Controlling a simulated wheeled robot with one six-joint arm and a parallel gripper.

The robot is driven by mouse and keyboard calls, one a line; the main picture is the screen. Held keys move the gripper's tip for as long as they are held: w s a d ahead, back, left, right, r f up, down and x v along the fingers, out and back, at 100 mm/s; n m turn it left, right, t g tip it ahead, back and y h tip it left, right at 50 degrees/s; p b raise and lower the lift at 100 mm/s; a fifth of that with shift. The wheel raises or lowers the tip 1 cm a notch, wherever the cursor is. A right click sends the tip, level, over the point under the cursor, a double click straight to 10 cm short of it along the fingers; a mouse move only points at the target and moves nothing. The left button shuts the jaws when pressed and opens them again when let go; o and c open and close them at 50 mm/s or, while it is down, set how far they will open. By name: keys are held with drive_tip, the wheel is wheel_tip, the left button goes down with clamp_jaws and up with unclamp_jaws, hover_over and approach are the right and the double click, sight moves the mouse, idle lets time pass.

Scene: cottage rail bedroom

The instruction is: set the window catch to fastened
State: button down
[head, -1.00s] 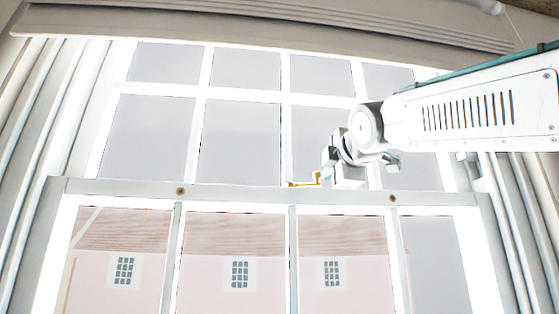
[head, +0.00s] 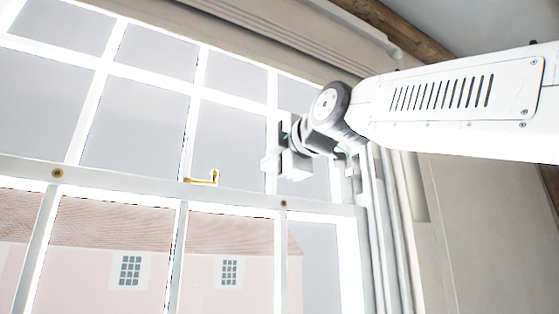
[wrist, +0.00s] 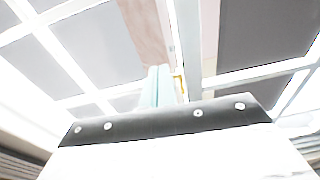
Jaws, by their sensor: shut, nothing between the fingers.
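The brass window catch (head: 203,179) sits on the meeting rail (head: 120,182) of the sash window. Its thin arm lies along the rail to the left, with a short upright part at its right end. My gripper (head: 268,164) is to the right of the catch in the head view, apart from it, with its pale teal fingers shut and empty. In the wrist view the shut fingers (wrist: 158,84) stand in front of the window, and a bit of the brass catch (wrist: 179,84) shows just to their right, partly hidden.
Two round brass fittings, one on the left (head: 57,173) and one on the right (head: 283,203), sit on the rail's face. White glazing bars cross the panes.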

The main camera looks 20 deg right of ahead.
drive_tip(key=shift+s+d, duration=0.45)
drive_tip(key=shift+d, duration=0.25)
